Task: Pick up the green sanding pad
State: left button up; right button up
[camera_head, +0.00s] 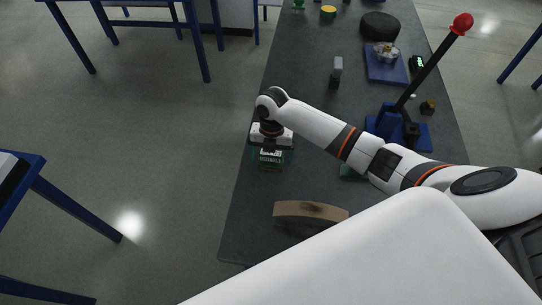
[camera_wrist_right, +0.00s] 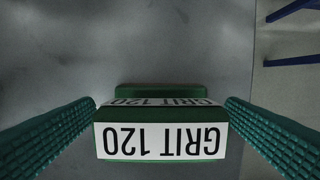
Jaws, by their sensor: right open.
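The green sanding pad (camera_wrist_right: 160,140) has white "GRIT 120" labels, upside down in the right wrist view. It sits between the two ribbed teal fingers of my right gripper (camera_wrist_right: 163,103), which are spread, one on each side. The fingertips come close to the pad's sides; I cannot tell whether they touch. In the head view the pad (camera_head: 270,164) is at the left edge of the dark table, with my right gripper (camera_head: 271,152) pointing down over it and hiding its top. My left gripper is not in view.
A brown curved block (camera_head: 310,210) lies nearer on the table (camera_head: 245,225). Another green object (camera_head: 350,172) is partly hidden by my right arm. A blue lever stand with a red knob (camera_head: 462,23) and a grey upright block (camera_head: 336,70) stand farther back.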

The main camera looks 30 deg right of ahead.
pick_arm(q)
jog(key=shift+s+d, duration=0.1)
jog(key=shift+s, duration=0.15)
pick_arm(e)
jog(key=shift+f, duration=0.25)
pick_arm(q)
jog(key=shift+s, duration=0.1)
pick_arm(e)
jog(key=c, duration=1.1)
jog(key=shift+r, duration=0.1)
pick_arm(q)
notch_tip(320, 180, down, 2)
jog(key=shift+b, duration=1.05)
pick_arm(e)
notch_tip(320, 180, up, 10)
jog(key=shift+f, duration=0.1)
